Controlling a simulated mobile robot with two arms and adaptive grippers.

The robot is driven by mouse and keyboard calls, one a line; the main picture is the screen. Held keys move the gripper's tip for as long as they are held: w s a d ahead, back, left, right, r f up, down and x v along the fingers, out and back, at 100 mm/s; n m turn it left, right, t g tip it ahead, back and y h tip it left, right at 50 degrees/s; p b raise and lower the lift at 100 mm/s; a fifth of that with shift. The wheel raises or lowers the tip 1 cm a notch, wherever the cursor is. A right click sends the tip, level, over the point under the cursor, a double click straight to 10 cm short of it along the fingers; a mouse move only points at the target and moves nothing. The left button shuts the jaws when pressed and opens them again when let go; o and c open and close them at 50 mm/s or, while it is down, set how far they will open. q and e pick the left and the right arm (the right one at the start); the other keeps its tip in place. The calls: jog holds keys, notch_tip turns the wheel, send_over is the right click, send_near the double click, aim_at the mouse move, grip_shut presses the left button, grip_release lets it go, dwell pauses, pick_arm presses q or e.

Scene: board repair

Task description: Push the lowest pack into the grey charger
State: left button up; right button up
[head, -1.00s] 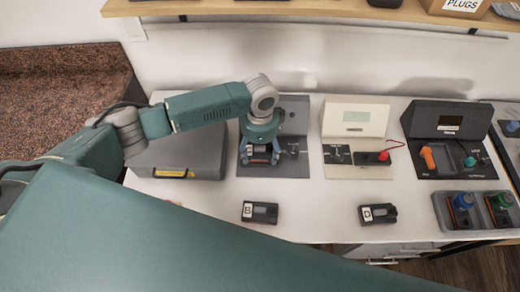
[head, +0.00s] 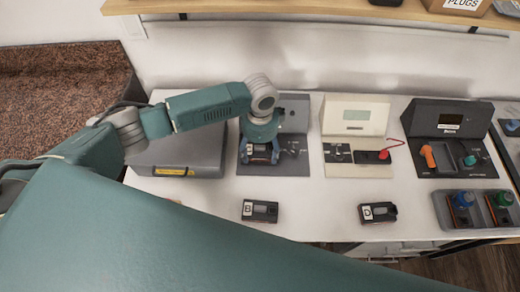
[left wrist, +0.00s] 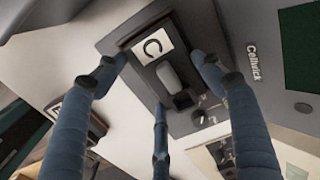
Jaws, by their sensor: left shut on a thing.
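The grey charger (head: 293,168) stands at the back of the white table, left of the cream one; its "Cellwick" lettering shows in the left wrist view (left wrist: 235,35). My left gripper (head: 260,149) points down over the charger's left part. Its fingers are shut on a dark pack labelled C (left wrist: 153,46), which lies at the charger's bay. The gripper partly hides the pack in the head view; how far in it sits I cannot tell. Pack B (head: 260,211) and pack D (head: 378,213) lie apart near the table's front edge. My right gripper is not in view.
A grey flat box (head: 180,152) stands left of the charger. A cream charger (head: 357,122) and a dark station (head: 447,122) stand to the right. A grey tray (head: 444,215) with coloured-topped items is at front right. The table between packs B and D is clear.

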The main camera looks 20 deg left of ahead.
pick_arm(q)
jog(key=shift+f, duration=0.2)
jog(key=o, duration=1.3)
jog(key=shift+c, duration=0.2)
jog(key=shift+o, duration=1.3)
jog(key=shift+r, duration=0.15)
jog(key=shift+r+p, duration=1.25)
jog(key=shift+p, duration=0.55)
jog(key=shift+r, duration=0.1)
